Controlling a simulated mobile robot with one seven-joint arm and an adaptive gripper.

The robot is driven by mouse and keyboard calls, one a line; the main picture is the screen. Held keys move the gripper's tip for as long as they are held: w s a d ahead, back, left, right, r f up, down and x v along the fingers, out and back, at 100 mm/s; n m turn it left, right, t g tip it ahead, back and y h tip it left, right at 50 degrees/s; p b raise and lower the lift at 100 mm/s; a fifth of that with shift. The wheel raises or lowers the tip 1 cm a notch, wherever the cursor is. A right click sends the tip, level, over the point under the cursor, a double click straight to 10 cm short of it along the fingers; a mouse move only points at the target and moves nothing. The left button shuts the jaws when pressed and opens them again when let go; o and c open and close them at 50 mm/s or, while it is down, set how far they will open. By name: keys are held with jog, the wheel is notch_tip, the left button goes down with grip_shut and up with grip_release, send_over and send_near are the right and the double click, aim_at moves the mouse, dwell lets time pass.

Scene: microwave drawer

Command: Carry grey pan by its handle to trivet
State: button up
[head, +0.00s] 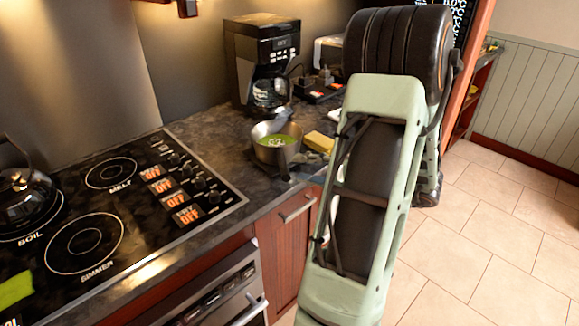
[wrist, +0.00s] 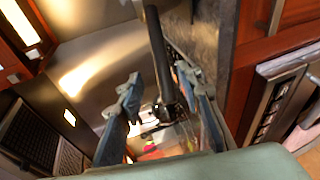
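The grey pan (head: 268,154), a small metal pot with green contents, is on the dark counter right of the cooktop. A dark handle-like part shows at its near side. In the wrist view, my gripper (wrist: 160,100) has its two blue-grey fingers spread. A black bar (wrist: 158,50), which looks like the handle, runs between them, nearer the right finger. I cannot tell whether either finger touches it. In the head view my arm hides most of the gripper. No trivet can be clearly identified.
The cooktop (head: 130,205) holds a black kettle (head: 25,195) at far left. A coffee maker (head: 262,65) stands behind the pan. A yellow block (head: 319,142) lies right of the pan. A wooden cabinet door and oven (head: 215,290) are below the counter edge.

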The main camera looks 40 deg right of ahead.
jog(key=v, duration=0.5)
dwell(0.4)
